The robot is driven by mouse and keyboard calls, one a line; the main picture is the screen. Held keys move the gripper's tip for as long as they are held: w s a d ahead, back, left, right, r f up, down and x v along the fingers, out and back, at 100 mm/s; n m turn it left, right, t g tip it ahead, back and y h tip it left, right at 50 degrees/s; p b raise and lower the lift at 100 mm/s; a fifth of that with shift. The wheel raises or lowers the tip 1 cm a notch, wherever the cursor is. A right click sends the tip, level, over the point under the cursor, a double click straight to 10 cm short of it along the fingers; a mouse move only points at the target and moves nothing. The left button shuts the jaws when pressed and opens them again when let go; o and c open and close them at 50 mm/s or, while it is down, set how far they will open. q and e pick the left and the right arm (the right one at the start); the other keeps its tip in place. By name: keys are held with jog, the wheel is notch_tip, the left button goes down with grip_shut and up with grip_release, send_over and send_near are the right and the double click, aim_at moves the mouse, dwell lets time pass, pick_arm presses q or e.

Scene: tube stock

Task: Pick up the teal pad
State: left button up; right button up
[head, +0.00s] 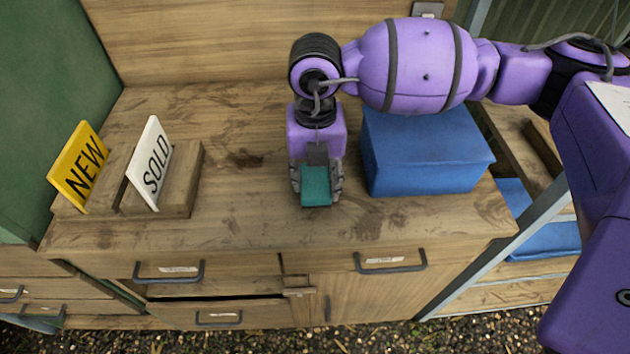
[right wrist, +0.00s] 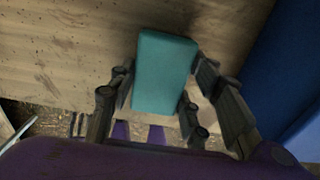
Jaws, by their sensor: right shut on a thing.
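The teal pad (head: 316,186) is a small block between the fingers of my right gripper (head: 316,188), over the front middle of the wooden cabinet top. In the right wrist view the teal pad (right wrist: 165,75) shows between the two dark fingers of the right gripper (right wrist: 165,88), which is shut on it. Whether the pad touches the wood or is just above it, I cannot tell. My left gripper is not in view.
A blue box (head: 425,155) stands close to the right of my right gripper. A yellow NEW sign (head: 78,165) and a white SOLD sign (head: 150,163) stand in wooden holders at the left. The cabinet top (head: 240,215) is clear between. Drawers with handles (head: 390,262) are below the front edge.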

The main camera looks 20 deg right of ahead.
jog(key=s+r, duration=0.1)
jog(key=r, duration=0.1)
jog(key=s+a+r, duration=0.1)
jog(key=s+r, duration=0.2)
jog(key=r, duration=0.2)
jog(key=shift+s+a+r, duration=0.1)
jog(key=shift+s+a, duration=0.05)
jog(key=shift+a, duration=0.1)
jog(key=s+a+r, duration=0.2)
jog(key=s+r, duration=0.2)
jog(key=s, duration=0.5)
jog(key=shift+a+r, duration=0.15)
jog(key=shift+a, duration=0.25)
